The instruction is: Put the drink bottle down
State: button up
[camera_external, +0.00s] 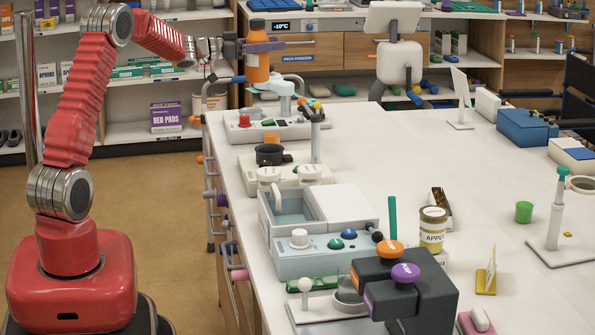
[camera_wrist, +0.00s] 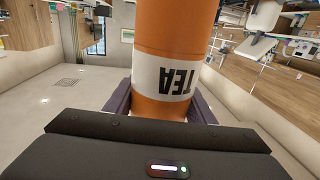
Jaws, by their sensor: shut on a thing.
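The drink bottle (camera_external: 257,62) is orange with a dark cap and a white band. In the wrist view the bottle (camera_wrist: 172,40) fills the upper middle, and its band reads TEA upside down. My gripper (camera_external: 262,47) is shut around the bottle, with its dark jaws on both sides. In the wrist view my gripper (camera_wrist: 160,105) grips it close to the camera. In the outside view the bottle is upright and held in the air, in line with the table's far left corner; its height above the surface is hard to tell.
The white table (camera_external: 460,215) has bare room in its middle. Near its left edge stand a panel with a red knob (camera_external: 244,121), a pen holder (camera_external: 316,140), a dark pot (camera_external: 270,154) and a blue basin (camera_external: 290,215). An apple jar (camera_external: 432,230) and a green cup (camera_external: 524,212) stand farther right.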

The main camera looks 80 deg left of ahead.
jog(key=w+d+m+g+h, duration=0.2)
jog(key=w+d+m+h, duration=0.4)
jog(key=d, duration=0.6)
jog(key=w+d+r+m+g+h, duration=0.15)
jog(key=w+d+h, duration=0.25)
jog(key=w+d, duration=0.5)
jog(key=w+d+m+g+h, duration=0.2)
jog(key=w+d+m+h, duration=0.3)
jog(key=d, duration=0.9)
jog(key=d+f+m+g+h, duration=0.15)
jog(key=d+g, duration=0.25)
jog(key=d, duration=0.5)
jog(key=d+f+m+g+h, duration=0.1)
jog(key=d+m+g+h, duration=0.2)
jog(key=d, duration=0.6)
notch_tip(320, 180, down, 11)
jog(key=shift+a+n+g, duration=0.2)
jog(key=shift+n+g, duration=0.1)
jog(key=shift+g, duration=0.05)
jog(key=shift+f, duration=0.1)
notch_tip(320, 180, down, 6)
jog(key=shift+f, duration=0.1)
